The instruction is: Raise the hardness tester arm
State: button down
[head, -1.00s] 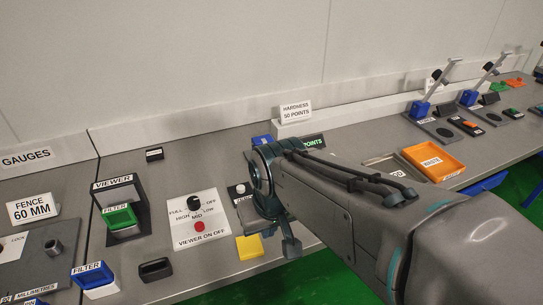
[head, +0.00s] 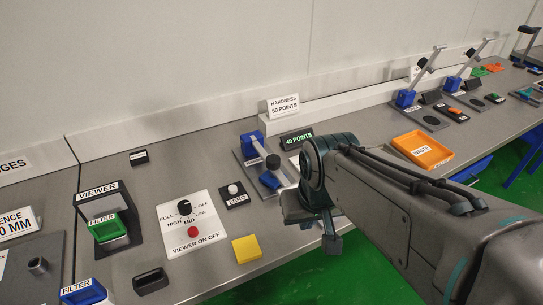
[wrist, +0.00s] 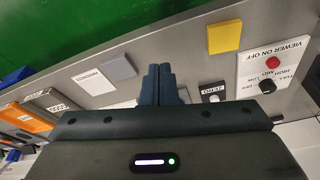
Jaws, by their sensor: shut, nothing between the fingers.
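The hardness tester (head: 252,145) stands left of my arm in the head view. It has a blue pivot block, a dark base and a short lever ending in a black knob (head: 272,161). The lever lies low, pointing toward the front. A blue piece (head: 269,180) sits beneath the knob. The display (head: 297,139) behind reads 40 POINTS. My gripper (wrist: 160,72) is shut and empty in the wrist view. It is apart from the tester, to its right in the head view, where my wrist hides its fingertips. I cannot make out the tester in the wrist view.
A ZERO button (head: 233,190), viewer control panel (head: 190,222) and yellow block (head: 246,249) lie to the left. A sign (head: 283,106) reads HARDNESS 50 POINTS. An orange waste tray (head: 422,150) and testers with raised levers (head: 426,62) are to the right.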

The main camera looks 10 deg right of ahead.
aim_at(273, 161)
jog(key=z, duration=1.2)
jog(key=k, duration=0.9)
jog(key=u, duration=1.6)
jog(key=i, duration=0.5)
jog(key=z, duration=0.05)
